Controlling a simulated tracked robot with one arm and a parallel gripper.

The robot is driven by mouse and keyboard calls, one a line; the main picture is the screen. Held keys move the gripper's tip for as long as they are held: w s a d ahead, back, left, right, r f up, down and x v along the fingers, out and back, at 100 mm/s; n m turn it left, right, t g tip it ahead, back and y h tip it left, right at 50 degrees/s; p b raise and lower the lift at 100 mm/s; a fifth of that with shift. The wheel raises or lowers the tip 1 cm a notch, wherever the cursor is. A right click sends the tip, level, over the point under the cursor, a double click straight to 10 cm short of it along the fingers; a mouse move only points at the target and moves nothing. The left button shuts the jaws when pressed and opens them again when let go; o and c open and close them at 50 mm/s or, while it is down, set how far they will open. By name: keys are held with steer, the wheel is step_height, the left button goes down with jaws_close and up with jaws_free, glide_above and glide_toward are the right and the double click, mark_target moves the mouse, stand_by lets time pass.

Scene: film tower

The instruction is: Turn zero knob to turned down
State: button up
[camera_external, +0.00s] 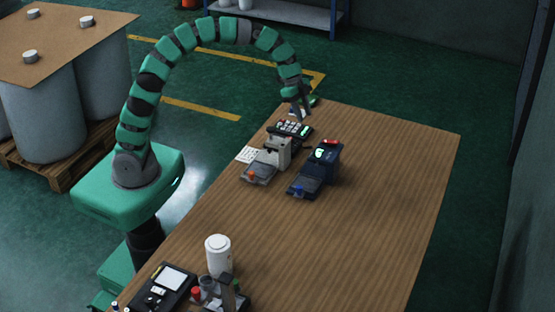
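My gripper (301,115) points down over the far left end of the wooden table, just above or behind a dark keypad device (291,129). Its fingers are too small to tell whether they are open or shut. I cannot tell which part is the zero knob. A beige instrument (280,152) has an orange knob-like part (251,175) at its front. A dark blue instrument (325,160) beside it has a blue knob-like part (298,190) in front and a red part (331,142) on top. Their settings are too small to read.
A white sheet (247,154) lies left of the instruments. A white cylindrical container (218,255), a black device with a pale screen (168,279) and small red-topped items stand at the near end. The table's (370,210) middle and right are clear. Large drums (42,115) stand left.

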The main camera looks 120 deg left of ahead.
steer(key=b+x, duration=0.1)
steer(key=x, duration=1.2)
steer(key=shift+w+f, duration=0.15)
steer(key=shift+f, duration=0.15)
jaws_close()
